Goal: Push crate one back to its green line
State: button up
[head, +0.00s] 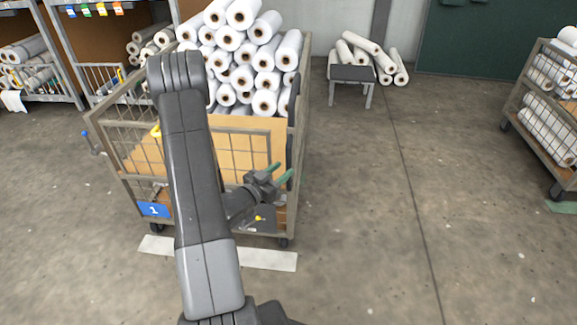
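Crate one (240,152) is a grey wire-mesh cart on casters with a tan inner panel. It stands left of centre in the head view, with a blue label marked 1 (153,209) low on its front left. White rolls (245,55) are piled high in its rear part. My gripper (279,172) is at the crate's front right corner post, its two green-tipped fingers apart. I cannot tell whether it touches the crate. My arm hides part of the crate's front.
A white floor strip (268,259) runs along the crate's front edge. A stool (351,75) and loose rolls (398,68) lie at the back. Another loaded cart (545,135) stands at far right, with green floor marking (562,207) beside it. The floor between is clear.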

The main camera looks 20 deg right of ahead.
aim_at(287, 166)
jog(key=shift+x, duration=2.05)
grip_shut()
